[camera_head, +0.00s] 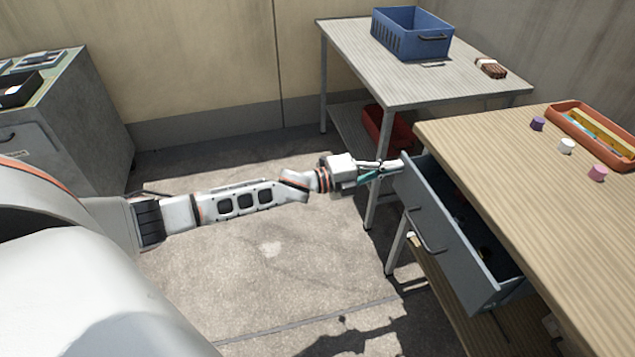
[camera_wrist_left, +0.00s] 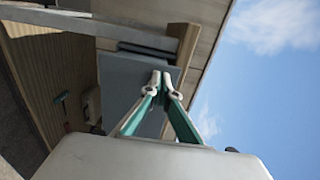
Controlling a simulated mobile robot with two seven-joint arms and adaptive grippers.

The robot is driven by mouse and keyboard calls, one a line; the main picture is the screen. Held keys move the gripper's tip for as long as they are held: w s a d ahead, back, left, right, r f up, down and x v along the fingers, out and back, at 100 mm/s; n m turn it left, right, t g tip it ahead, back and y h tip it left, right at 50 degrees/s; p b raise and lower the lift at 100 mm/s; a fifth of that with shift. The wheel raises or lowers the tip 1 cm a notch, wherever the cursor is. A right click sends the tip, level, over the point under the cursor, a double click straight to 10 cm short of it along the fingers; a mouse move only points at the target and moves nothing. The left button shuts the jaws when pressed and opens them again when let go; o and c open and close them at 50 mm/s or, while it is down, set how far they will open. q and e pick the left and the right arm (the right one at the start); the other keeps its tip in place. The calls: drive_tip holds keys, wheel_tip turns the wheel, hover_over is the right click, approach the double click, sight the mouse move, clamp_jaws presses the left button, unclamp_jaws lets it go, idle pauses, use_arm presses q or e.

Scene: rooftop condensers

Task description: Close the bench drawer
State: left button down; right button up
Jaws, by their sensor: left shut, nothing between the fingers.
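The bench drawer (camera_head: 440,232) is grey with a bar handle (camera_head: 425,232) and stands pulled out from under the wooden bench top (camera_head: 500,160). Its inside shows from above, with a few small dark items in it. My left gripper (camera_head: 398,164) is shut and empty at the far end of the drawer front, near its top corner. In the left wrist view the fingertips (camera_wrist_left: 165,82) lie in front of a grey panel (camera_wrist_left: 125,85). I cannot tell whether they touch it. The right gripper is not in view.
An orange tray (camera_head: 570,116), purple, white and pink small pieces (camera_head: 566,146) stand on the bench. Behind is a grey table (camera_head: 390,80) with a blue basket (camera_head: 411,45) and a brown brush-like item (camera_head: 490,67). A red bin (camera_head: 385,130) sits below. A cabinet (camera_head: 75,115) stands left; floor between is clear.

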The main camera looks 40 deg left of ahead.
sight(418, 161)
use_arm(q)
drive_tip(key=x, duration=0.6)
drive_tip(key=shift+f+b, duration=0.2)
drive_tip(key=shift+b, duration=0.2)
drive_tip(key=shift+w+d, duration=0.15)
drive_tip(key=shift+w, duration=0.1)
drive_tip(key=shift+w+d+r, duration=0.1)
drive_tip(key=shift+w+d, duration=0.05)
drive_tip(key=shift+w, duration=0.05)
drive_tip(key=shift+r, duration=0.15)
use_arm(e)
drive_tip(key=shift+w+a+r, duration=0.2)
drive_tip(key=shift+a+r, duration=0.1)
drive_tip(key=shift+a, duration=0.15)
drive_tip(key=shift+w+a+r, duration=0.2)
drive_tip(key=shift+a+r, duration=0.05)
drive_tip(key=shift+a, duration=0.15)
use_arm(q)
drive_tip(key=shift+w+r, duration=0.1)
